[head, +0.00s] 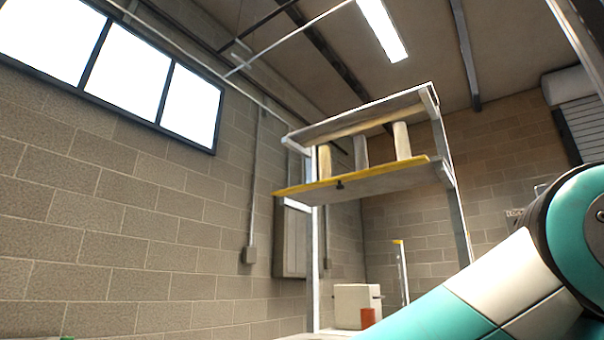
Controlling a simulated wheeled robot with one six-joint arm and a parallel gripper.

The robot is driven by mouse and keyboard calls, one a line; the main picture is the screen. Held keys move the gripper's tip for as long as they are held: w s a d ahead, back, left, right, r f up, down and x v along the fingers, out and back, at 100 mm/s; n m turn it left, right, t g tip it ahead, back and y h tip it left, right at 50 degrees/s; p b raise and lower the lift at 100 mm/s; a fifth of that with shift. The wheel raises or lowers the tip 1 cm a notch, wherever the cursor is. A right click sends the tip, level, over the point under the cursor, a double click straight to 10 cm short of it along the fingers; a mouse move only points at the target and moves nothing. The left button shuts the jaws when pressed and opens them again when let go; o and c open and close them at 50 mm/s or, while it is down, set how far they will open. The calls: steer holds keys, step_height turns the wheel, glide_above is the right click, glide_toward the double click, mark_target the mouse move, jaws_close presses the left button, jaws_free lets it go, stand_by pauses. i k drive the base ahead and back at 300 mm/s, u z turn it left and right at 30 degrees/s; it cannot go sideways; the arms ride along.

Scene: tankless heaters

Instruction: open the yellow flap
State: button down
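A thin yellow strip (309,187) runs along the front edge of a raised shelf or panel in the middle of the head view. It may be the yellow flap, seen nearly edge-on from below. A small dark knob or catch (339,184) sits on it near its middle. I cannot tell from this angle whether it is open or closed. My teal and white arm fills the lower right, but my gripper is out of the picture.
A metal frame with an upright post (450,190) carries the shelf, with several cylinders (403,141) above it. Below stand a pale box (356,305) and a small red-brown block (368,317). A grey cabinet (292,240) hangs on the block wall (120,230).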

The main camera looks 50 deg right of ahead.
mark_target(420, 160)
steer(key=u, duration=0.5)
steer(key=k, duration=0.7)
steer(key=z, duration=0.3)
steer(key=i, duration=0.85)
steer(key=z, duration=1.15)
steer(key=i, duration=0.8)
steer(key=z, duration=0.15)
